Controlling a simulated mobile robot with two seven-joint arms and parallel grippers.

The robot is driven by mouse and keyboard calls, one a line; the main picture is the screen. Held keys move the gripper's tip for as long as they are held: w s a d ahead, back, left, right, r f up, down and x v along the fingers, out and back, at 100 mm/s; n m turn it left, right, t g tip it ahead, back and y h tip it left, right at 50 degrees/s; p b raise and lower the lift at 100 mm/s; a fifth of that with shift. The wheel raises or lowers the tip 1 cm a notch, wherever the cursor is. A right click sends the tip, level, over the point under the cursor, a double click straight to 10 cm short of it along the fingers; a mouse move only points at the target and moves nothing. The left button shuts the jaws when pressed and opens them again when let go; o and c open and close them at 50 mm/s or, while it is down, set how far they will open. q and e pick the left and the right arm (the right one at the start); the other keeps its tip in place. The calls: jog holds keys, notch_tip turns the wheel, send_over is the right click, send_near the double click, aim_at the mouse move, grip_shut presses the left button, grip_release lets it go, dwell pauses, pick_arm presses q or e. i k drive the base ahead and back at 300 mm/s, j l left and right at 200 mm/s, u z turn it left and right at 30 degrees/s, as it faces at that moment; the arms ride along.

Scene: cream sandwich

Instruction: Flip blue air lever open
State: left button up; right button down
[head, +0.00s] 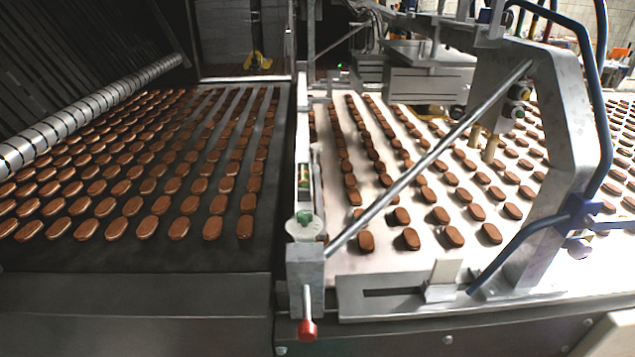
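The blue air lever (583,211) sits at the right, on a fitting beside the grey metal bracket. Blue air hoses (606,130) run to it from above and from the lower left. It is small in the picture, and I cannot tell from its angle whether the valve is open or shut. Neither of my grippers shows in the head view, and nothing is seen touching the lever.
A grey bracket (562,130) and a slanted metal rod (430,155) stand over the pale right conveyor (385,262). Brown biscuits lie in rows on it and on the dark left conveyor (150,255). A red-knobbed handle (307,329) hangs at the front.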

aim_at(594, 224)
jog(key=z, duration=0.5)
jog(key=k+l+z, duration=0.1)
jog(key=z, duration=0.4)
jog(key=k+l+z, duration=0.1)
jog(key=z, duration=0.4)
